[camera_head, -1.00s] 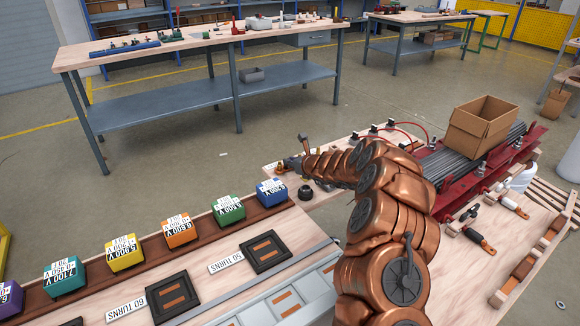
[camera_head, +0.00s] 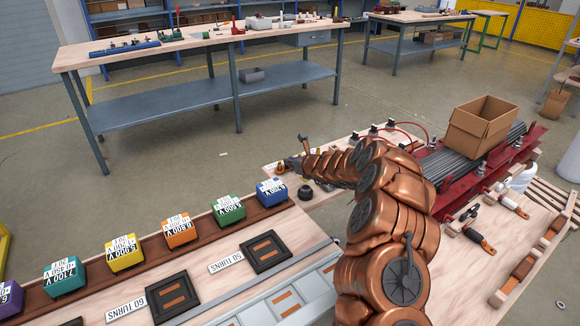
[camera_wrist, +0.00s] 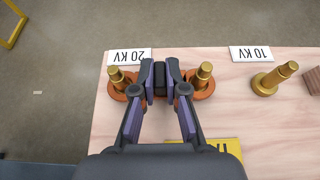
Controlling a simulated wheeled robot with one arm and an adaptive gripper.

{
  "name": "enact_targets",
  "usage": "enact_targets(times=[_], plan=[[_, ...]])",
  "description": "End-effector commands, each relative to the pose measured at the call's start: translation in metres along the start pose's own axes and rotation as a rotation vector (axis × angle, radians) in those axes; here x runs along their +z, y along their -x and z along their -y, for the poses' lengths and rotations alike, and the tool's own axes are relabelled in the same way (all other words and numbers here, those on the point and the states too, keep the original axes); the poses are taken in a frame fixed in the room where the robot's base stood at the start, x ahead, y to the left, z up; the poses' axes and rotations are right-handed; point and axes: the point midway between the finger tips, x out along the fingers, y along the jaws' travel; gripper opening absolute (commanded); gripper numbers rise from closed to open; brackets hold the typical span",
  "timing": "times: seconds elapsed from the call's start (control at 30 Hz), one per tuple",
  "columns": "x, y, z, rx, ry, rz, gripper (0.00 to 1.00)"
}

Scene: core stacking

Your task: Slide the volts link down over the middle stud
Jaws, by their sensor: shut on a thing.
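In the wrist view, my gripper (camera_wrist: 160,84) is shut on the black middle of the volts link (camera_wrist: 159,92). The link's copper-coloured eyes lie at the left stud (camera_wrist: 117,76) and the middle stud (camera_wrist: 204,73). Both brass studs stand up within the eyes' outlines. The fingers hide part of the link, and I cannot tell how far down it sits. A third brass stud (camera_wrist: 273,80) stands free to the right. In the head view, my gripper (camera_head: 304,150) is small and far off over the board, with the link not clear.
A yellow plate (camera_wrist: 222,147) is partly hidden by my gripper. The wooden board (camera_wrist: 262,130) ends at the left.

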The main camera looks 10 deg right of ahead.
Motion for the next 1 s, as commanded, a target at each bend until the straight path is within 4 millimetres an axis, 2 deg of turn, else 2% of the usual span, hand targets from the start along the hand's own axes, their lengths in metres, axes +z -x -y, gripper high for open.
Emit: enact_targets(times=[0.33,1.0], plan=[[0.003,0.001,0.000,0.000,0.000,0.001,0.00],[0.023,0.011,0.000,0.000,0.001,0.001,0.00]])
